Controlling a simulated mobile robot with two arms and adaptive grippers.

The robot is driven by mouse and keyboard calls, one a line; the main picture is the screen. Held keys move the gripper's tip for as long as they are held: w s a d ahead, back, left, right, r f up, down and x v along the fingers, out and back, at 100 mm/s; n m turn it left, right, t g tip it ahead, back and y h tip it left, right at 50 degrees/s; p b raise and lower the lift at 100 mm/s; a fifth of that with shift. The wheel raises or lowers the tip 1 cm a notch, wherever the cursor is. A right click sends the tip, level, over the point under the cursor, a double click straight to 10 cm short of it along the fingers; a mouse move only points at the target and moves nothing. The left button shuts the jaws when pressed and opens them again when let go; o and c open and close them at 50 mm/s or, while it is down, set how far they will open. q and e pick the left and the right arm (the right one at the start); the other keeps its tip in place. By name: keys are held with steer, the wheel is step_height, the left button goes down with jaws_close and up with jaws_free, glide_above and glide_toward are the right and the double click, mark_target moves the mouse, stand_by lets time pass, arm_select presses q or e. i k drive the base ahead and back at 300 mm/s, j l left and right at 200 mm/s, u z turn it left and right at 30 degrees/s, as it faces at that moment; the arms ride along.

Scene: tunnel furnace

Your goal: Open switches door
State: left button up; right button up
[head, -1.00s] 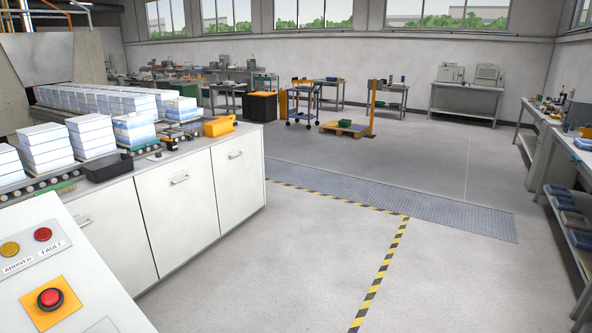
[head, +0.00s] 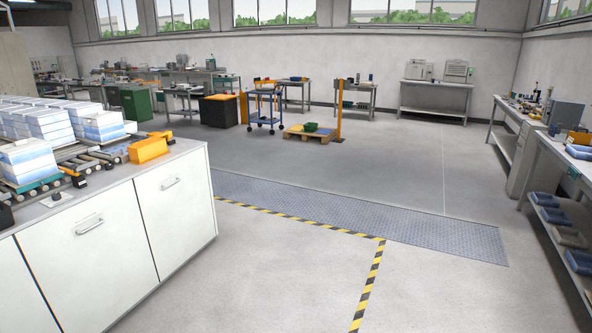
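White cabinet doors with bar handles show in the head view, on the front of the counter at the left. The nearer large door (head: 92,262) and the farther door (head: 177,208) are both shut. I cannot tell whether either is the switches door, as no label or switch shows on them. Neither of my grippers is in view.
Stacks of white-blue blocks (head: 48,125) stand on a roller conveyor (head: 72,166) above the counter. Striped yellow-black floor tape (head: 369,284) and a metal floor plate (head: 350,214) lie ahead. A shelved bench (head: 548,160) stands at right. The middle floor is clear.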

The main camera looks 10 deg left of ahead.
mark_target(173, 197)
steer(key=i+j+u, duration=0.2)
steer(key=i+u, duration=0.95)
steer(key=i+l+u, duration=0.15)
steer(key=i+u, duration=0.4)
steer(key=i, duration=1.85)
